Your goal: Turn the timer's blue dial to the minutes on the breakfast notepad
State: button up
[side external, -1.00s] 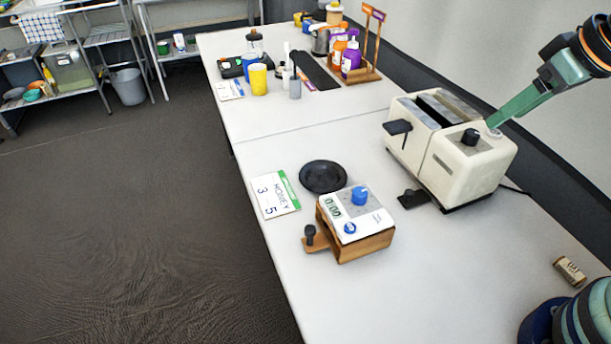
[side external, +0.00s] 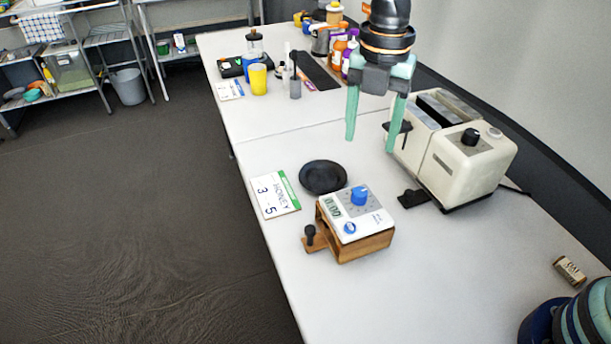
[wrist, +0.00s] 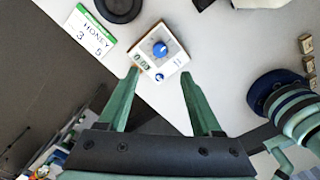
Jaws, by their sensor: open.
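The timer (side external: 372,222) is a white-topped box on a wooden stand, with a small display that seems to read 0:00. Its blue dial (side external: 360,196) stands up near the back, and a flatter blue button sits near the front. A white card with a green edge (side external: 275,196) lies left of the timer; it reads HONEY, 3 and 5. My gripper (side external: 371,145) is open and empty, its fingers pointing down above and behind the timer. In the wrist view, the dial (wrist: 160,48) shows beyond the gap between the fingertips, touched by neither.
A black round dish (side external: 323,178) lies just behind the timer. A cream toaster (side external: 455,150) with a black lever stands to the right. Bottles and cups crowd the far table, with another small card (side external: 230,90) too small to read. The front table is mostly clear.

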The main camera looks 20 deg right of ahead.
aim_at(360, 191)
notch_tip(360, 191, down, 12)
jog(key=shift+f, duration=0.1)
dwell(0.5)
grip_shut()
